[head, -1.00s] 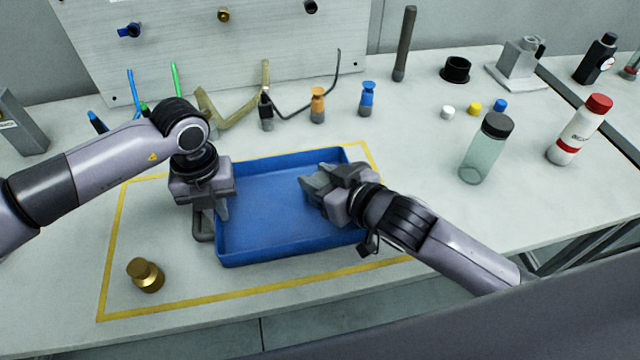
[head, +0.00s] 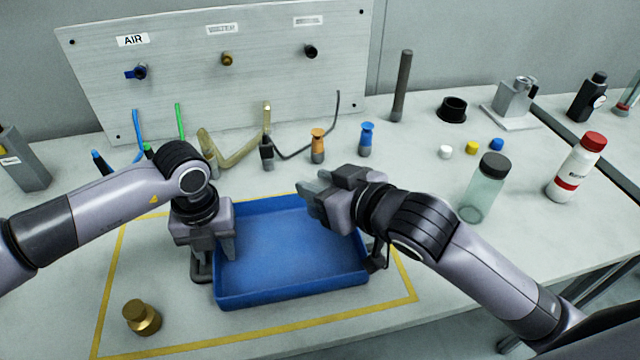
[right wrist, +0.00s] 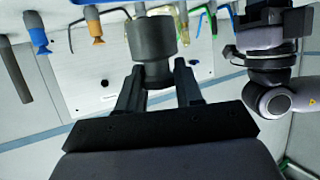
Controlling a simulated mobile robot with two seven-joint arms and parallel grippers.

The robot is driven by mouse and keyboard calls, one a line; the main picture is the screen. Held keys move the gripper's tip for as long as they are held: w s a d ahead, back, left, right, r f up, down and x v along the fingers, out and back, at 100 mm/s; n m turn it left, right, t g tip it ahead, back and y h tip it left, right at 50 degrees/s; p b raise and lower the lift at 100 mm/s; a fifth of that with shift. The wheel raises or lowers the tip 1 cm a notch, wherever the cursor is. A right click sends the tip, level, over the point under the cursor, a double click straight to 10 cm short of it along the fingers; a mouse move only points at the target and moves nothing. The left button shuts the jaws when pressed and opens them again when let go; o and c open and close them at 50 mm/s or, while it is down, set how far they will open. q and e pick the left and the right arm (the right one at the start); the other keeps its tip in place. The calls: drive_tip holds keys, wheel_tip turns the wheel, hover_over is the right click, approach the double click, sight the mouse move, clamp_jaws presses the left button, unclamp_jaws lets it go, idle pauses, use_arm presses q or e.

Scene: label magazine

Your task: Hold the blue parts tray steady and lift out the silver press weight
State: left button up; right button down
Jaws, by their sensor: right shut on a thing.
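The blue parts tray (head: 292,297) lies on the bench inside a yellow outline; the visible floor looks empty. My left gripper (head: 212,252) is at the tray's left wall beside its grey handle (head: 201,268), with a finger on the inner side of the wall. Whether its jaws are closed on the tray is unclear. My right gripper (head: 316,206) is above the tray's far right part. The right wrist view shows a dark grey, stepped cylinder, the press weight (right wrist: 152,42), between its two fingers. In the head view the gripper mostly hides the weight.
A brass weight (head: 141,316) stands front left, outside the tray. An orange fitting (head: 317,146) and a blue fitting (head: 366,140) stand behind the tray. A clear bottle (head: 484,190) and a white bottle (head: 575,168) stand right. Free bench lies between tray and clear bottle.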

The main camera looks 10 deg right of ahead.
use_arm(q)
wheel_tip(320, 180, up, 12)
idle(0.6)
drive_tip(key=shift+s, duration=0.1)
